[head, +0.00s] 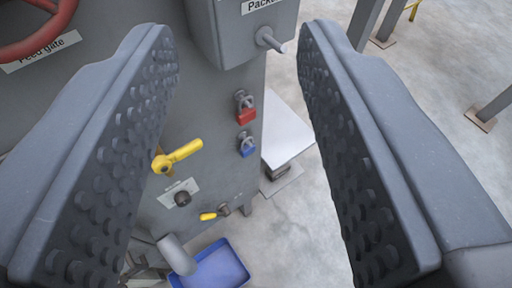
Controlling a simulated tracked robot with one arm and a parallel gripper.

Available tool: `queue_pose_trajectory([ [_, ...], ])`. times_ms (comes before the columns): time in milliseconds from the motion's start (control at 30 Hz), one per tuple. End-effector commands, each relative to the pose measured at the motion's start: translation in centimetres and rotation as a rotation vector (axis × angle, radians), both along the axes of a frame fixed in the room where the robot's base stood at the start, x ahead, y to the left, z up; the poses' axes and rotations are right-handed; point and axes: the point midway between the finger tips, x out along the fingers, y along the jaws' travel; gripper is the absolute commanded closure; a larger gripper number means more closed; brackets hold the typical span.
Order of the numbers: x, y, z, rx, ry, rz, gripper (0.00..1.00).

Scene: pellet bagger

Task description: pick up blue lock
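The blue lock (248,150) is a small padlock with a grey shackle. It hangs on the grey machine panel (215,120) near its right edge, just below a red lock (246,116). My gripper (232,45) is open, with its two studded grey fingers wide apart on the left and right of the view. Nothing is between the fingertips up close. The blue lock appears in the gap between the fingers, farther away on the panel. I cannot tell its exact distance.
A yellow lever (182,153) and a smaller yellow handle (209,216) stick out left of and below the locks. A grey box (235,30) with a protruding rod sits above. A blue bin (221,268) stands below. A pale plate (287,135) and open floor lie right.

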Motion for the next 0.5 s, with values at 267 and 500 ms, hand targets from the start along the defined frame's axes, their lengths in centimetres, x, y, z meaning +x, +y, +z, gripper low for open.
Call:
queue_pose_trajectory([
  [267, 1.4, -0.2, -2.2, 0.089, 0.045, 0.001, 0.36],
  [500, 7.6, -1.8, -14.5, 0.640, 0.292, -0.052, 0.36],
])
